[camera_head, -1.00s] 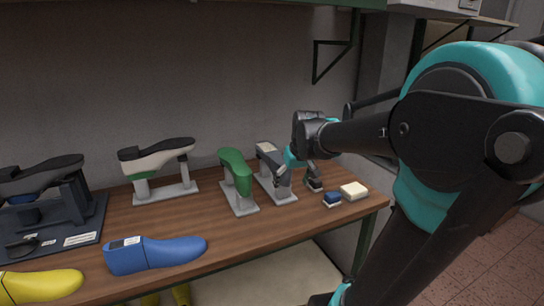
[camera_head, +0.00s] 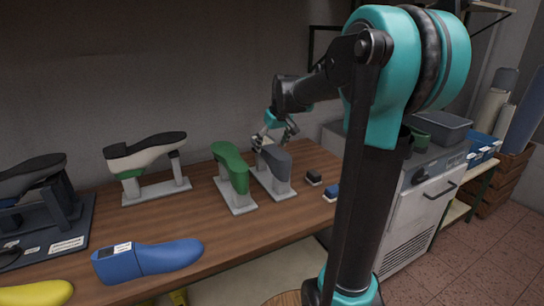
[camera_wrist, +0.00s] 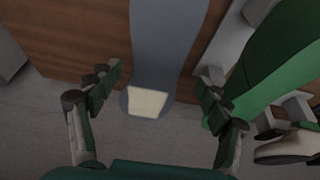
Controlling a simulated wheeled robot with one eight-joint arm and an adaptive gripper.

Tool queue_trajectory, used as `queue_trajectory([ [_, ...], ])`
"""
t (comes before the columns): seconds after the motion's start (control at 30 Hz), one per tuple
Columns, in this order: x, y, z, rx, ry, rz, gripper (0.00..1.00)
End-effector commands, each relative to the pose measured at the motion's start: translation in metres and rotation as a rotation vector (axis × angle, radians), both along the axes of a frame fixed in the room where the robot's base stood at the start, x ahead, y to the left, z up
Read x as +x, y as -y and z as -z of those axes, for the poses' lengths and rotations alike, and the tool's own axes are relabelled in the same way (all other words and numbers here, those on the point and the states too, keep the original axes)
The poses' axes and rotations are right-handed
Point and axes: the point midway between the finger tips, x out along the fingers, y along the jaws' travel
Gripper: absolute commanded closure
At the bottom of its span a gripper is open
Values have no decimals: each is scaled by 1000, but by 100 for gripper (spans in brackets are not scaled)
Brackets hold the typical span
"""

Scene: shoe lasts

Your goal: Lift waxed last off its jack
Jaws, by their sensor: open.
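A grey last (camera_head: 275,161) sits on a pale jack (camera_head: 283,192) near the right part of the bench. A green last (camera_head: 231,168) stands on its own jack (camera_head: 239,207) just left of it. No label or finish that I can make out marks either as waxed. My gripper (camera_head: 276,137) is open and empty above the far end of the grey last. In the wrist view the grey last (camera_wrist: 163,50), with a pale patch (camera_wrist: 147,102) at its end, lies between my open fingers (camera_wrist: 157,98). The green last (camera_wrist: 275,70) is close beside the right finger.
A black-soled pale last (camera_head: 146,153) stands on a jack further left. A blue last (camera_head: 147,260) and a yellow last (camera_head: 36,293) lie at the front. A dark block (camera_head: 314,177) and a blue block (camera_head: 332,191) lie to the right. The wall is behind.

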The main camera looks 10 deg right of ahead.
Motion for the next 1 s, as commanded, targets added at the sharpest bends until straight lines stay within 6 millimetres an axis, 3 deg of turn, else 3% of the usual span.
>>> queue_trajectory([
  [0.33, 11, -2, 27, 0, 0, 0, 22],
  [0.63, 27, -2, 63, 0, 0, 0, 22],
  [0.93, 28, -3, 68, 0, 0, 0, 22],
  [1.0, 28, -3, 67, 0, 0, 0, 29],
])
